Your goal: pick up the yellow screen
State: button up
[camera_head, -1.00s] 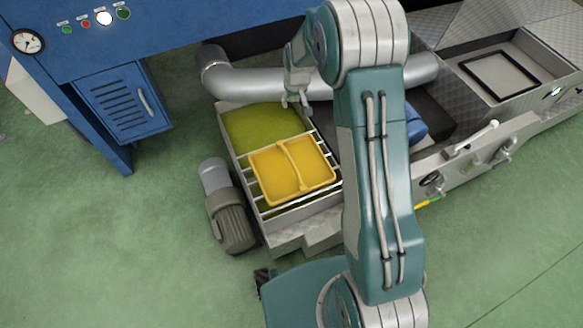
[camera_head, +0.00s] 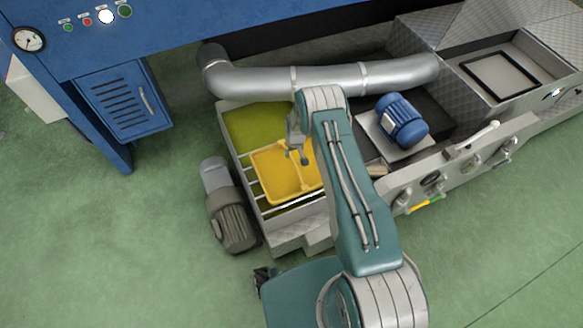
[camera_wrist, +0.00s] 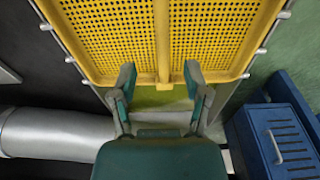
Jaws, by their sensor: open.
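The yellow screen (camera_head: 281,176) is a shallow perforated tray with a raised bar across its middle. It lies on the metal bars of a steel tank (camera_head: 262,222) holding green liquid. In the wrist view the screen (camera_wrist: 205,40) fills the upper part, its central bar (camera_wrist: 161,45) running up the picture. My gripper (camera_wrist: 158,77) is open, with one finger on each side of the bar's near end. In the head view my gripper (camera_head: 304,160) is over the screen, and my arm hides its right part. I cannot tell whether the fingers touch it.
A large silver pipe (camera_head: 330,79) runs behind the tank. A blue motor (camera_head: 401,121) stands to the right and a grey motor (camera_head: 232,218) to the left. A blue cabinet (camera_head: 124,102) is at the upper left. Green floor (camera_head: 90,240) is clear at the lower left.

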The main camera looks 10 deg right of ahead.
aim_at(292, 160)
jog(key=shift+w+a+f, duration=0.15)
jog(key=shift+f, duration=1.45)
jog(key=shift+w+a+f, duration=0.1)
jog(key=shift+f, duration=1.45)
jog(key=shift+d, duration=0.1)
grip_shut()
